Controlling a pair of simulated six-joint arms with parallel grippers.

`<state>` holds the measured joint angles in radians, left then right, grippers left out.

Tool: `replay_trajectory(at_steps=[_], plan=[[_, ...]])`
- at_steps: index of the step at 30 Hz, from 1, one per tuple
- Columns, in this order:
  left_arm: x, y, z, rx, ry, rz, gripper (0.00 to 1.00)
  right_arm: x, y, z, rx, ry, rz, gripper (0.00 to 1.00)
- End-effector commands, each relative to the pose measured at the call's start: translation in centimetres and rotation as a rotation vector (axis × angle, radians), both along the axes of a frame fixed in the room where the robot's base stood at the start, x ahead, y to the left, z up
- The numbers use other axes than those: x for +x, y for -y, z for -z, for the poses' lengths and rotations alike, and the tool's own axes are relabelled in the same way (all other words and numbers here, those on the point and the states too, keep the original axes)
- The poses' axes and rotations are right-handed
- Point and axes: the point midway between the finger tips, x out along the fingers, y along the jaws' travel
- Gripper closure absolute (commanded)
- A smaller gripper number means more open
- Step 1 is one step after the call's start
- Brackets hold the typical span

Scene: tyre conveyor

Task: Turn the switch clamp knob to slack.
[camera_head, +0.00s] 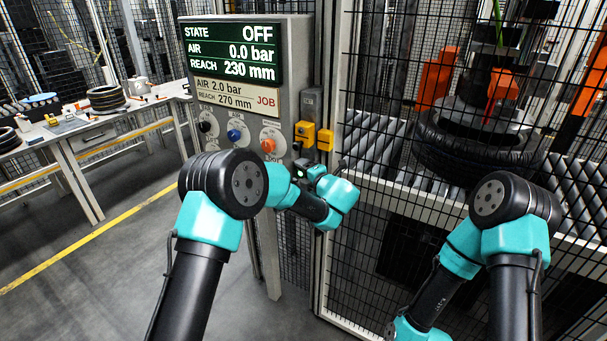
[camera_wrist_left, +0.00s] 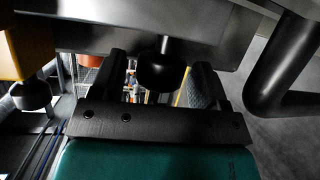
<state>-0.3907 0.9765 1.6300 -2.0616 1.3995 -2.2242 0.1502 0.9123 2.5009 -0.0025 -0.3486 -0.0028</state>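In the left wrist view a black round knob (camera_wrist_left: 163,70) on a short stem hangs from a grey metal bar (camera_wrist_left: 120,35). My left gripper (camera_wrist_left: 160,82) is open, with one dark finger on each side of this knob. A gap shows on the left; I cannot tell whether the right finger touches. In the head view my left gripper (camera_head: 302,168) is low beside the control panel, largely hidden by my own arm, and this knob cannot be made out. I see no label on the knob. My right gripper is out of view.
The panel display (camera_head: 235,55) reads OFF, 0.0 bar, 230 mm; the job plate (camera_head: 235,94) reads 2.0 bar, 270 mm. Black, blue and orange knobs sit below. A yellow box (camera_head: 304,133) stands close by; another black knob (camera_wrist_left: 32,95) is left of my gripper. Mesh fencing encloses a tyre (camera_head: 480,150).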

Motion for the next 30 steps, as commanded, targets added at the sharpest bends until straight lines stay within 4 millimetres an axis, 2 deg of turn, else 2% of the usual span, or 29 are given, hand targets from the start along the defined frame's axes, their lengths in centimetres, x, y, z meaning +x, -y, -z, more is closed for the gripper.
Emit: replay_trajectory(at_steps=[2,14,20,30], plan=[[-0.01,0.00,-0.01,0.000,0.000,0.000,0.40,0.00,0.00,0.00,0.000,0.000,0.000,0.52],[-0.01,0.01,-0.04,-0.001,0.001,0.000,0.78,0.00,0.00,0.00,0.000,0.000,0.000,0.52],[0.02,-0.03,-0.20,-0.034,-0.017,0.000,0.78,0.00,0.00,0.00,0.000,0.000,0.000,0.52],[0.06,-0.05,-0.36,-0.210,-0.113,0.000,0.78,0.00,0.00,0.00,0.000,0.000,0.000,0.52]])
